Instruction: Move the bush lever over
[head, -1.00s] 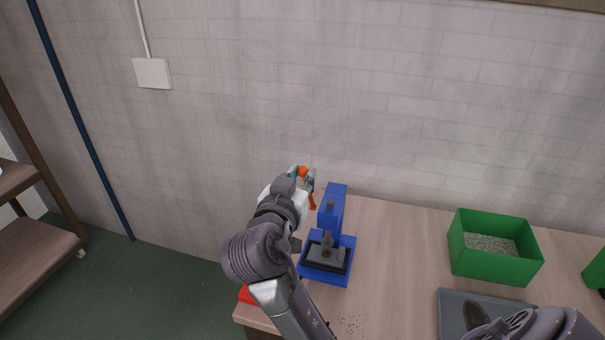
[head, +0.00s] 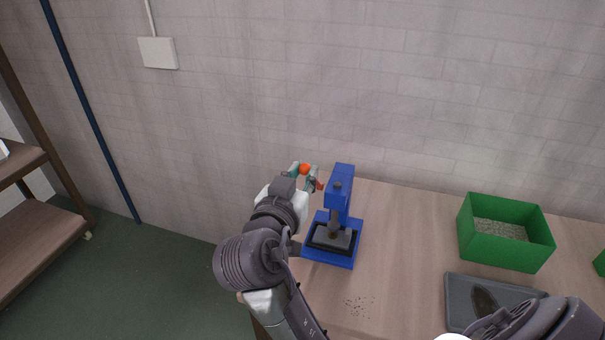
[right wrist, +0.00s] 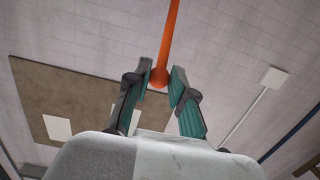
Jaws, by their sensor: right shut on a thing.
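The blue bush press (head: 340,200) stands upright on the table, with a grey vertical ram over a dark grey block on its base. Its orange lever (head: 321,186) sticks out at the upper left of the press and ends in a round orange knob. My right gripper (head: 304,172) is at that knob, left of the press top. In the right wrist view the orange lever (right wrist: 170,40) runs up from its knob, which sits between the tips of my right gripper (right wrist: 160,78), shut on it. My left gripper is not in view.
The wooden table (head: 400,225) has free room right of the press. A green bin (head: 507,252) with small grey pieces and a grey tray (head: 460,290) with a dark item stand at the right. Small dark specks (head: 358,306) lie in front. A wall is behind.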

